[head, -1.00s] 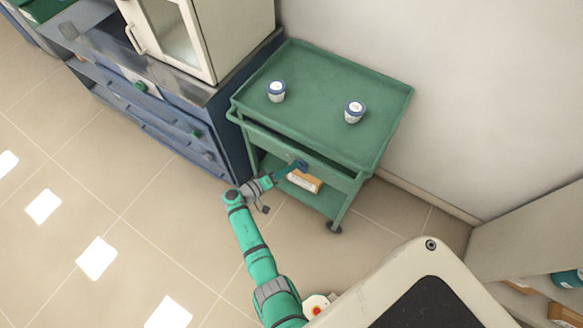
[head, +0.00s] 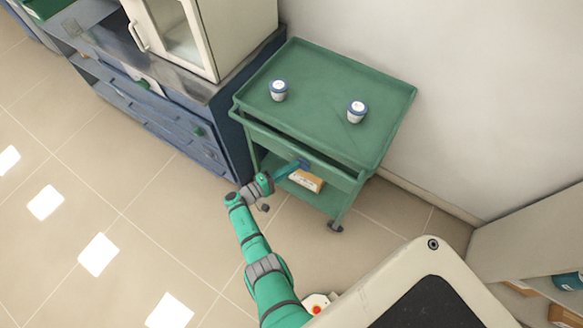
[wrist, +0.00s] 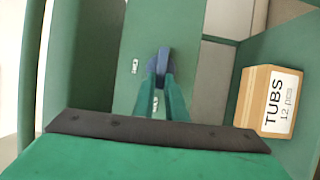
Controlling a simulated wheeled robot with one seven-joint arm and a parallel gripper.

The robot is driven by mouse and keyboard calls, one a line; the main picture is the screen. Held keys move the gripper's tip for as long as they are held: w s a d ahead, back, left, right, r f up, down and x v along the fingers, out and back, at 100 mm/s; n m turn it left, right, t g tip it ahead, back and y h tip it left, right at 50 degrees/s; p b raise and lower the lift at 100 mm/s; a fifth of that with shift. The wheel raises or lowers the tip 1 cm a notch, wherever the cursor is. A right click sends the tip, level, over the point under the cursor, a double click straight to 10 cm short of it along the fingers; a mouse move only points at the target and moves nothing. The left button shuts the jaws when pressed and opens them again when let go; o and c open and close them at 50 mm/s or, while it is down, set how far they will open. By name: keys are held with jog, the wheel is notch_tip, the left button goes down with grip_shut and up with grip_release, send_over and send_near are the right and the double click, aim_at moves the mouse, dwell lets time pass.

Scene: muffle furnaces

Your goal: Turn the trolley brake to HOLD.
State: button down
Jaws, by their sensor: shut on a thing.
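The green trolley (head: 330,88) stands against the wall. Its brake is a small blue lever (wrist: 164,56) on the green front panel (wrist: 185,20), also showing as a blue spot in the head view (head: 304,164). My gripper (wrist: 163,78) is shut on the lever, with one teal finger on each side. In the wrist view the lever points up and down the picture. A small white label (wrist: 135,66) is left of the lever, and another (wrist: 155,103) shows below it between my fingers. Both are too small to read.
A box marked TUBS (wrist: 270,101) is on the lower shelf, right of my gripper. A blue cabinet (head: 215,130) with a pale furnace (head: 205,35) is left of the trolley. Floor in front is clear.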

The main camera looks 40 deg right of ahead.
jog(key=c, duration=1.8)
grip_release()
jog(key=a, duration=1)
jog(key=shift+a, duration=0.4)
jog(key=shift+s+f, duration=0.1)
